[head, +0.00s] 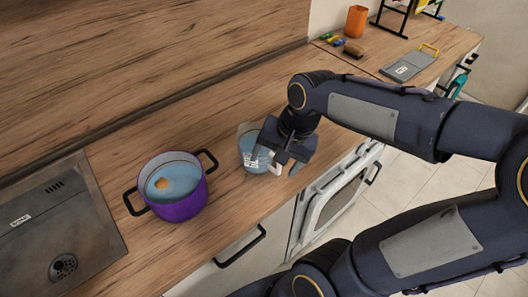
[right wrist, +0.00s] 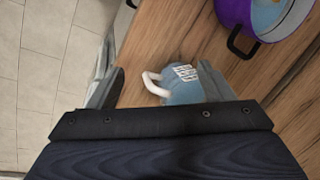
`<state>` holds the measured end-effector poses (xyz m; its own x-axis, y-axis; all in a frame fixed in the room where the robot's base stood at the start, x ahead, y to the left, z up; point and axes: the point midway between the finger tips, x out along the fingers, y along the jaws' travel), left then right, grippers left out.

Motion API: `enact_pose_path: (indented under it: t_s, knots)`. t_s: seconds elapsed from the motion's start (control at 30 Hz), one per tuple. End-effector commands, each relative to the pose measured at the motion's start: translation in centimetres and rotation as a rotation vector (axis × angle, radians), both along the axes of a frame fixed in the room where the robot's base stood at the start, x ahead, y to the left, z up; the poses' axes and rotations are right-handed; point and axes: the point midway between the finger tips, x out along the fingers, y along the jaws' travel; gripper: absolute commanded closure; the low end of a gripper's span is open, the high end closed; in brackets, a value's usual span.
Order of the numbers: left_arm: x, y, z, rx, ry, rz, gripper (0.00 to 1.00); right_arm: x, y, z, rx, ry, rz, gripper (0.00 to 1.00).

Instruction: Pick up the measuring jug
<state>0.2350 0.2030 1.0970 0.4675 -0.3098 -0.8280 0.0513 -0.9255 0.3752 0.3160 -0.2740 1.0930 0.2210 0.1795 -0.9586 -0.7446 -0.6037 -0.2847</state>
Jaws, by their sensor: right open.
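The measuring jug (head: 246,142) stands on the wooden worktop to the right of the purple pot. It is see-through with bluish contents, a white printed label and a white handle. My right gripper (head: 277,160) is open at the jug's handle side and hides part of the jug in the head view. In the right wrist view the jug (right wrist: 183,90) lies ahead, its white handle in the gap between the open fingers. I cannot tell whether a finger touches it. My left gripper is not in view.
The purple pot (head: 180,208) with black handles, bluish contents and an orange piece stands left of the jug. A metal sink (head: 60,225) is at far left.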

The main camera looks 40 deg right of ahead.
Motion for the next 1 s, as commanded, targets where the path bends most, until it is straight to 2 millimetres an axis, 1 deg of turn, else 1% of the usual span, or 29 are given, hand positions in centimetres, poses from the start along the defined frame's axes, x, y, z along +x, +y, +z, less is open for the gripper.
enact_pose_path:
  t_s: [0.03,0.13,0.2,0.33,0.43,0.67,0.87,0.9,1.0]
  knots:
    - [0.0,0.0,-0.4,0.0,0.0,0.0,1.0,1.5,-0.9,-1.1,-0.009,0.069,-0.099,0.26]
    - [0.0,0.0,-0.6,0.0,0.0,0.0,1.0,3.9,-2.8,-2.6,-0.039,0.169,-0.302,0.26]
    - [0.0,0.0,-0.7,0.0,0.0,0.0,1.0,5.2,-3.7,-3.5,-0.063,0.215,-0.414,0.26]
    - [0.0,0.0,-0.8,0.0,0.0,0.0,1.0,6.5,-4.8,-4.6,-0.098,0.261,-0.544,0.26]
    - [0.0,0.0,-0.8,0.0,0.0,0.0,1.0,6.9,-5.1,-5.3,-0.108,0.276,-0.587,0.26]
    - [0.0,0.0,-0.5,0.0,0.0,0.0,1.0,6.8,-5.2,-7.8,-0.11,0.278,-0.594,0.26]
    - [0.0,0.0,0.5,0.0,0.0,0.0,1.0,6.7,-5.1,-10.6,-0.109,0.281,-0.593,0.26]
    - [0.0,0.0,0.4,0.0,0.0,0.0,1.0,6.8,-5.1,-11.3,-0.108,0.281,-0.593,0.26]
    - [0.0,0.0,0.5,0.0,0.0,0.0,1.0,6.8,-5.1,-12.3,-0.108,0.277,-0.592,0.26]
